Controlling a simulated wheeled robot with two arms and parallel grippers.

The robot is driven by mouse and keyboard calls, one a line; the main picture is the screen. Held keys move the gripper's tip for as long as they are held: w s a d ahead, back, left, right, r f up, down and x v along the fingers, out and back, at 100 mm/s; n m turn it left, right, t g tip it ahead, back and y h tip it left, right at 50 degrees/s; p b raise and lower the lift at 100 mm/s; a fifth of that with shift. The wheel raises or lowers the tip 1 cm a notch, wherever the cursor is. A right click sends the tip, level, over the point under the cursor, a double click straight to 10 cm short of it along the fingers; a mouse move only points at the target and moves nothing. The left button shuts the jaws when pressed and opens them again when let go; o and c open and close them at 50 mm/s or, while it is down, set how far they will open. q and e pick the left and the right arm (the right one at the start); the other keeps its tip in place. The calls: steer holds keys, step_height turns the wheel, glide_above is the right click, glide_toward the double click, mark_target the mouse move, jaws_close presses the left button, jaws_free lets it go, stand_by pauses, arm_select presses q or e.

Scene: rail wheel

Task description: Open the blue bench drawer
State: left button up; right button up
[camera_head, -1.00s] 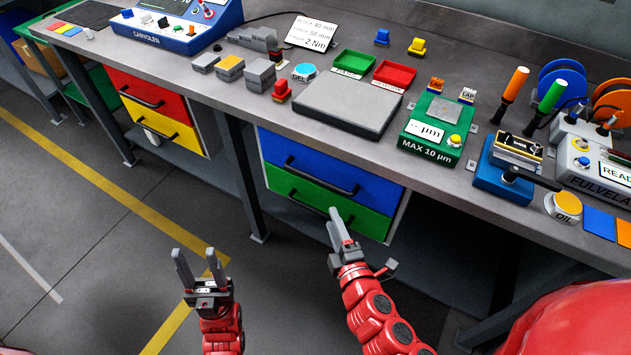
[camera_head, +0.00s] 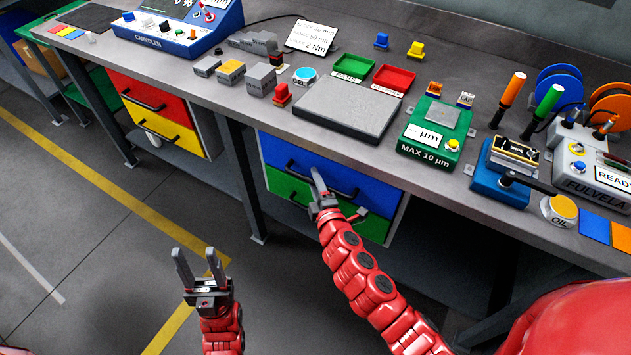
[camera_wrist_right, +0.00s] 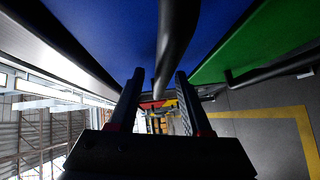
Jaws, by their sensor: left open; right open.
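The blue drawer (camera_head: 375,191) is the upper one in the unit under the bench, flush with its frame and shut. Its dark bar handle (camera_head: 294,166) runs across the front. My right gripper (camera_head: 317,178) is at the drawer front, near the middle of this handle. In the right wrist view the blue front (camera_wrist_right: 120,28) fills the top, and the handle (camera_wrist_right: 172,45) runs between the two open fingers of the right gripper (camera_wrist_right: 154,88). Contact cannot be told. My left gripper (camera_head: 187,265) is open and empty above the floor, well away from the bench.
The green drawer (camera_head: 376,228) sits directly below the blue one, also shut, with its own handle. A bench leg (camera_head: 243,185) stands left of the unit. A red drawer (camera_head: 168,99) and a yellow drawer are further left. The floor in front is clear.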

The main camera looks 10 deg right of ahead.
jaws_close()
stand_by(1.4)
